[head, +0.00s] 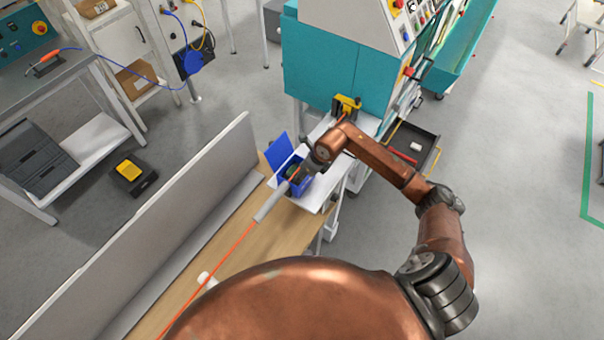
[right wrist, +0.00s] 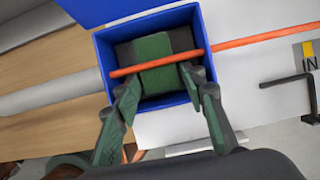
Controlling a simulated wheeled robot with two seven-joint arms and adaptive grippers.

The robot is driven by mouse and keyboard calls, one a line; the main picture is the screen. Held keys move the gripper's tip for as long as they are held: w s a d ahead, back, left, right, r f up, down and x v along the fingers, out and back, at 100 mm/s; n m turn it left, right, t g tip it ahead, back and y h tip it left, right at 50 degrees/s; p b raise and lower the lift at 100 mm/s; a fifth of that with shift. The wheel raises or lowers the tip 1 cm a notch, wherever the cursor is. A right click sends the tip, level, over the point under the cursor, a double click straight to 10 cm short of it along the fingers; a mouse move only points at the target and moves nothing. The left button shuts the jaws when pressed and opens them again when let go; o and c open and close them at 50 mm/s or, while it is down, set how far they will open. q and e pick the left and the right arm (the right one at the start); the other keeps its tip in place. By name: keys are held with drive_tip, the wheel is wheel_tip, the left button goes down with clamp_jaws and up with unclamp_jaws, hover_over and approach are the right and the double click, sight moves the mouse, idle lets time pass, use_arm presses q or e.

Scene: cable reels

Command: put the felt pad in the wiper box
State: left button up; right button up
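The wiper box is an open blue box (right wrist: 103,58) in the right wrist view. Its blue lid stands open, and the box also shows in the head view (head: 303,188). A green felt pad (right wrist: 155,80) lies inside, with dark grey material on both sides of it. An orange cable (right wrist: 260,36) crosses over the box and pad. My right gripper (right wrist: 158,85) reaches over the box's near side with its fingers apart, on either side of the pad; I see no clear contact. In the head view my right gripper (head: 311,167) partly covers the box. My left gripper is out of view.
A grey tube (right wrist: 50,94) lies left of the box, in line with the cable. A yellow clamp (head: 346,105) stands at the teal machine (head: 325,65). A long grey panel (head: 150,240) borders the wooden bench (head: 240,265). A black tray (head: 412,142) sits right of the box.

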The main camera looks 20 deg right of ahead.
drive_tip(key=shift+r, duration=0.25)
drive_tip(key=b+v, duration=0.2)
drive_tip(key=v, duration=0.9)
drive_tip(key=shift+r+b, duration=0.3)
drive_tip(key=shift+r, duration=0.05)
drive_tip(key=shift+s, duration=0.1)
